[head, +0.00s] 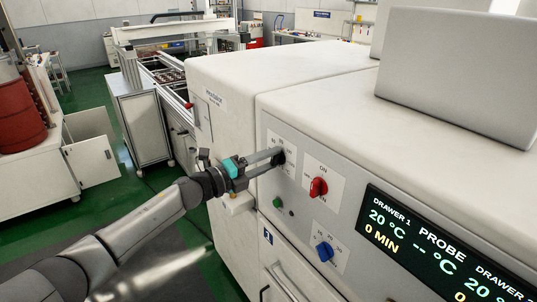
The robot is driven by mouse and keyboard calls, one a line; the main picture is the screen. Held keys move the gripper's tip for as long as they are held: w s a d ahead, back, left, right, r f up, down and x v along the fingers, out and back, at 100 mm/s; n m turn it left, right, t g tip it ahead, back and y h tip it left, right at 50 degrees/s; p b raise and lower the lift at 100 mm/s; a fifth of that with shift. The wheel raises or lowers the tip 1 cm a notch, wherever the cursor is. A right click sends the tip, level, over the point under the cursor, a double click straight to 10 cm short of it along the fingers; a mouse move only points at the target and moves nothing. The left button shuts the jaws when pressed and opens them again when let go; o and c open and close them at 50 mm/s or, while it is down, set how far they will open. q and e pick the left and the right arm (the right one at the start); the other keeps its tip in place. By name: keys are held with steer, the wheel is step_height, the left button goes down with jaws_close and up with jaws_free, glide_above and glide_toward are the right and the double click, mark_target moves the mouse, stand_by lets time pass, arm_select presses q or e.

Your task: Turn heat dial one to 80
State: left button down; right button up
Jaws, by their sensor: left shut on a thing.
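A dark dial (281,157) sits on a pale scale plate (289,172) at the upper left of the white machine's front panel. My left gripper (274,157) reaches it from the left and is shut on it; the fingers cover most of the dial, so its pointer setting cannot be read. I cannot read a label naming this dial. The display (440,255) shows "DRAWER 1", 20 °C and 0 MIN, and "PROBE" with dashes. My right gripper is not in view.
A red knob (318,187) and a blue knob (324,251) are close by on the same panel. A small green button (278,203) sits below the dark dial. A drawer handle (287,283) is lower down. Green floor (140,205) lies open to the left.

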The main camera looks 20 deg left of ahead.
arm_select(q)
steer(key=shift+n+p, duration=0.6)
steer(key=shift+n, duration=0.8)
steer(key=shift+c, duration=1.4)
jaws_free()
steer(key=b+v, duration=0.2)
steer(key=v, duration=1.3)
steer(key=shift+b, duration=0.4)
steer(key=shift+a, duration=0.1)
